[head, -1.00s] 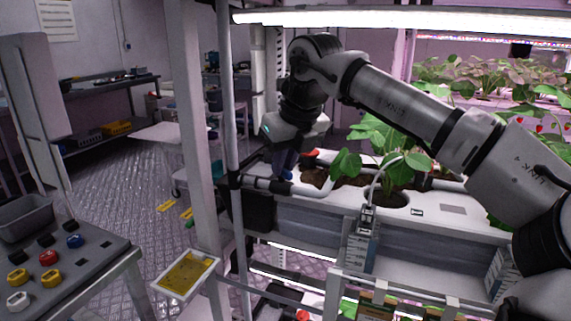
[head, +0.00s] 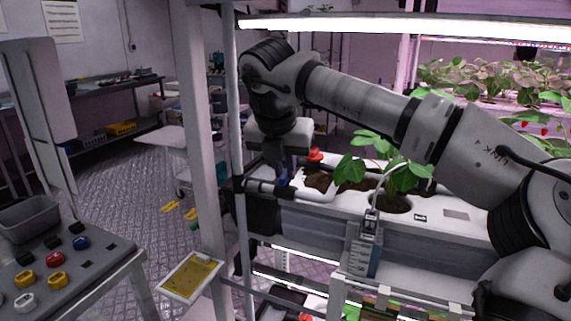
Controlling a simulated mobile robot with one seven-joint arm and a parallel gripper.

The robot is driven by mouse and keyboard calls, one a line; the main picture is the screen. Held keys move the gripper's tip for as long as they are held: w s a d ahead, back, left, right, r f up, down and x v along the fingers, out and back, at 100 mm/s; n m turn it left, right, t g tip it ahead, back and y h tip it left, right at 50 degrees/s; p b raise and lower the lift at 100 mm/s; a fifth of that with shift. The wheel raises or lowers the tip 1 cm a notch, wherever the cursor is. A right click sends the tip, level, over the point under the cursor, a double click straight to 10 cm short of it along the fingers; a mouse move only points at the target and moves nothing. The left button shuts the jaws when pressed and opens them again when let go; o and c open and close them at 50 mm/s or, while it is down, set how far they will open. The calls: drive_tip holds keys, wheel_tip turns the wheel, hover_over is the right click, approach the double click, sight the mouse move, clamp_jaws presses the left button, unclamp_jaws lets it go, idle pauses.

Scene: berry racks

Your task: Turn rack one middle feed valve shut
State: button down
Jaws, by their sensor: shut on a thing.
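The rack's white grow channel (head: 446,228) crosses the picture at mid height, with a pipe (head: 262,188) at its left end. A small blue part, which looks like the feed valve's handle (head: 284,179), shows on this pipe. My gripper (head: 281,176) points down from above at the pipe's end and is shut on the blue handle. The fingers and dark gripper body hide much of the handle, so its exact angle cannot be told. A red-orange knob-like part (head: 314,155) stands just right of the gripper, apart from it.
Strawberry plants (head: 402,177) grow in the channel right of my gripper. The rack's upright post (head: 200,130) and a thin pipe stand close on the left. A lit lamp (head: 400,25) hangs above. A control desk (head: 97,250) with coloured knobs is at lower left.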

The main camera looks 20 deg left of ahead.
drive_tip(key=shift+m, duration=0.6)
drive_tip(key=shift+h, duration=0.3)
drive_tip(key=c, duration=1.4)
unclamp_jaws()
drive_tip(key=shift+c, duration=0.2)
drive_tip(key=shift+a+r, duration=0.1)
drive_tip(key=shift+r, duration=0.05)
drive_tip(key=p+v, duration=0.3)
drive_tip(key=v, duration=1)
drive_tip(key=shift+r, duration=0.25)
